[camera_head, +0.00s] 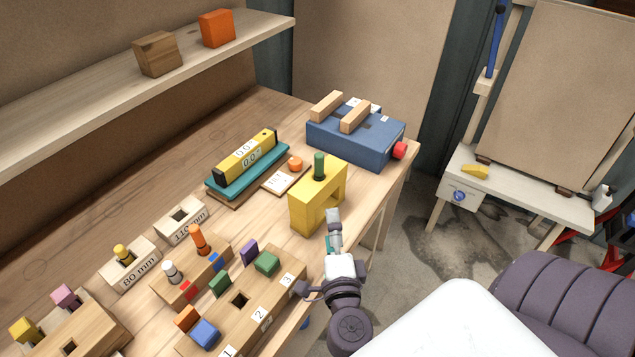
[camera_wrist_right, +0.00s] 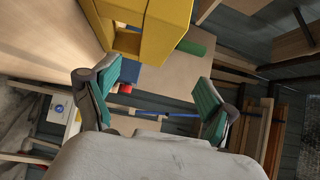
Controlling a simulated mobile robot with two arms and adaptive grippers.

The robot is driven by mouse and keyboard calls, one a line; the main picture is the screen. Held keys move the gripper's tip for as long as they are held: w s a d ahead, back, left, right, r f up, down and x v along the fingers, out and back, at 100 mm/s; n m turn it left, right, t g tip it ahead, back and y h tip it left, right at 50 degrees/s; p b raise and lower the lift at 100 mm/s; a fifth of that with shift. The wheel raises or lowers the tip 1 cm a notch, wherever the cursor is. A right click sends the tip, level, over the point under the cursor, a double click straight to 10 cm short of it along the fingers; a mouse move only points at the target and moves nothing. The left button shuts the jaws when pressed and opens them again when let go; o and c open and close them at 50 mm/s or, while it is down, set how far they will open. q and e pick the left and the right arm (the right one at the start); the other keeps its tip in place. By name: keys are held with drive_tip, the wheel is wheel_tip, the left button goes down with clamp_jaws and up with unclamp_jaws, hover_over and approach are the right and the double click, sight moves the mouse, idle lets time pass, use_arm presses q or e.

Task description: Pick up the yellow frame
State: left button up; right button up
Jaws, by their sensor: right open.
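The yellow frame (camera_head: 302,211) stands upright on the wooden table near its right edge, with an opening in its side and a green cylinder (camera_head: 319,164) upright at its top. My right gripper (camera_head: 333,218) is just in front of the frame, at its lower right in the head view. In the right wrist view the frame (camera_wrist_right: 168,32) is at the top, beyond the fingertips. The teal-padded fingers of my right gripper (camera_wrist_right: 160,75) are spread apart with nothing between them. My left gripper is not in view.
A blue box (camera_head: 345,142) with wooden bars and a red knob stands behind the frame. A yellow level (camera_head: 246,157) on a teal base lies to the left. A numbered wooden block (camera_head: 240,318) with coloured pieces sits at the front.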

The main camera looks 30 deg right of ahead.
sight(330, 188)
drive_tip(key=p+x, duration=0.1)
drive_tip(key=x, duration=0.2)
drive_tip(key=p+x, duration=0.1)
drive_tip(key=x, duration=0.3)
drive_tip(key=shift+w+d, duration=0.1)
drive_tip(key=shift+d, duration=0.3)
drive_tip(key=shift+w+d, duration=0.25)
drive_tip(key=shift+w, duration=0.1)
drive_tip(key=x, duration=0.4)
drive_tip(key=shift+w+d+f+p, duration=0.2)
drive_tip(key=shift+d+f+p, duration=0.15)
drive_tip(key=shift+d, duration=0.1)
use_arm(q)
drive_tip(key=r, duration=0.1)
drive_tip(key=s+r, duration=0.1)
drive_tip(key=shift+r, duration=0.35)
use_arm(e)
drive_tip(key=shift+s+a+r, duration=0.1)
drive_tip(key=shift+c, duration=1)
drive_tip(key=c, duration=1.3)
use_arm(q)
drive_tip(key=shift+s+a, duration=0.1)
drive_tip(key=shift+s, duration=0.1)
use_arm(e)
drive_tip(key=shift+c, duration=0.5)
